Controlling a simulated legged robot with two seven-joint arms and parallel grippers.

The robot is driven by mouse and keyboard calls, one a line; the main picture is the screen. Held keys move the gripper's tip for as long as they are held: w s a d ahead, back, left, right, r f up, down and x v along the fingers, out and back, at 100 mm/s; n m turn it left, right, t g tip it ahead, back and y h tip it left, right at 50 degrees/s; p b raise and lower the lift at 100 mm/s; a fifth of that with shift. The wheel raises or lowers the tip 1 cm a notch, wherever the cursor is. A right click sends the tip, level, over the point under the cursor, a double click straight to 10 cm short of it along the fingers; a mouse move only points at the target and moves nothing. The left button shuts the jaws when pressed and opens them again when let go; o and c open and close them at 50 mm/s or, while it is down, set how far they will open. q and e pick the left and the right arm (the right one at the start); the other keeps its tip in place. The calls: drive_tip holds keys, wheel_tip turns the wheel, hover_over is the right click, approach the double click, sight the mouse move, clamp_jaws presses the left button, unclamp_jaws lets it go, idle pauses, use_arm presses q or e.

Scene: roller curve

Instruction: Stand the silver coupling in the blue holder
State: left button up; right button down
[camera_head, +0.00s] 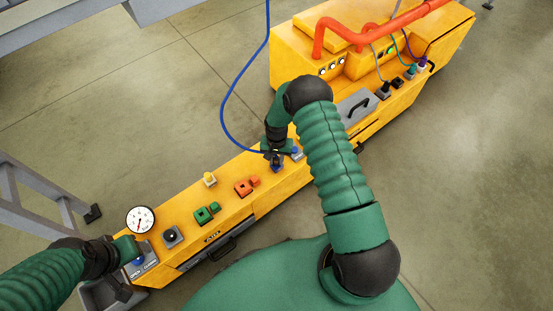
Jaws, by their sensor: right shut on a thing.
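My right gripper (274,150) is at the middle of the yellow machine's long deck, pointing down. It is shut at the end of a blue hose, where the silver coupling is mostly hidden by the fingers. A small blue piece (277,168), which looks like the blue holder, shows just below the fingers. I cannot tell whether the coupling is in it or above it. My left gripper (133,250) is at the deck's left end, by a blue knob (138,261) on a panel marked OPEN and CLOSE. Its fingers are too hidden to judge.
The blue hose (223,105) loops down from above to the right gripper. A gauge (140,219), a black knob (172,235), green blocks (205,214), orange blocks (245,187) and a yellow piece (209,179) stand on the deck. Orange pipes (375,36) top the far housing.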

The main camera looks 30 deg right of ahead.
drive_tip(key=c, duration=1.1)
unclamp_jaws()
drive_tip(key=shift+c, duration=0.2)
drive_tip(key=shift+r, duration=0.1)
wheel_tip(320, 180, up, 17)
drive_tip(key=p, duration=0.6)
drive_tip(key=shift+f, duration=0.2)
